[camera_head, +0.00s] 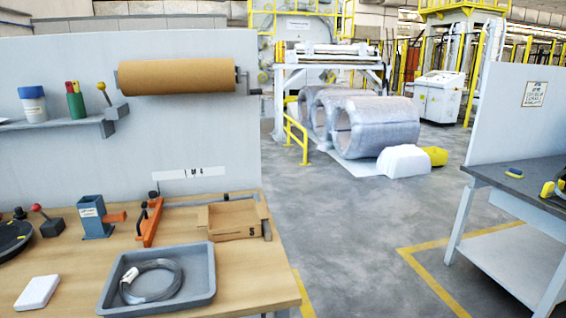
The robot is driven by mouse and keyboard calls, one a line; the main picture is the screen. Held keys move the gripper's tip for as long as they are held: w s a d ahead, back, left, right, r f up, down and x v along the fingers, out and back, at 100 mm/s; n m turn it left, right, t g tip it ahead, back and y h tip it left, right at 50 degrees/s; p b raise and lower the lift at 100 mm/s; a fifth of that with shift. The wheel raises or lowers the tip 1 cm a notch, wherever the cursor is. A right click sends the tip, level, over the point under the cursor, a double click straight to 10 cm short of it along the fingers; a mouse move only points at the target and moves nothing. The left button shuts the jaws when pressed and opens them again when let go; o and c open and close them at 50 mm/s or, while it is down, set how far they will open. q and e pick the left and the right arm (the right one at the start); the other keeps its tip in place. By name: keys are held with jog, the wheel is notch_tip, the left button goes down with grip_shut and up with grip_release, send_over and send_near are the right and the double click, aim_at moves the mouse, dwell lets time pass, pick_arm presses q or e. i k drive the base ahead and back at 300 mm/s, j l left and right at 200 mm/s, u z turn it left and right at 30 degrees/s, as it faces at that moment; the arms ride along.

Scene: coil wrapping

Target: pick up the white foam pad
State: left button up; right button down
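The white foam pad (37,292) is a small, flat white block with rounded corners. It lies on the wooden workbench (75,265) at the front left, to the left of the grey tray, apart from it. Nothing covers or touches the pad from above. Neither of my grippers shows in the head view.
A grey tray (207,303) with a wire coil (152,279) stands right of the pad. A dark round device (12,236), a blue-grey holder (93,218), an orange tool (150,222) and a cardboard box (233,218) stand behind. Bare bench surrounds the pad.

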aim_at(38, 292)
jog(key=u, duration=1.55)
jog(key=i+j+z, duration=0.15)
jog(key=j+z, duration=0.15)
jog(key=i+j+z, duration=0.1)
jog(key=j+z, duration=0.2)
jog(key=j, duration=0.25)
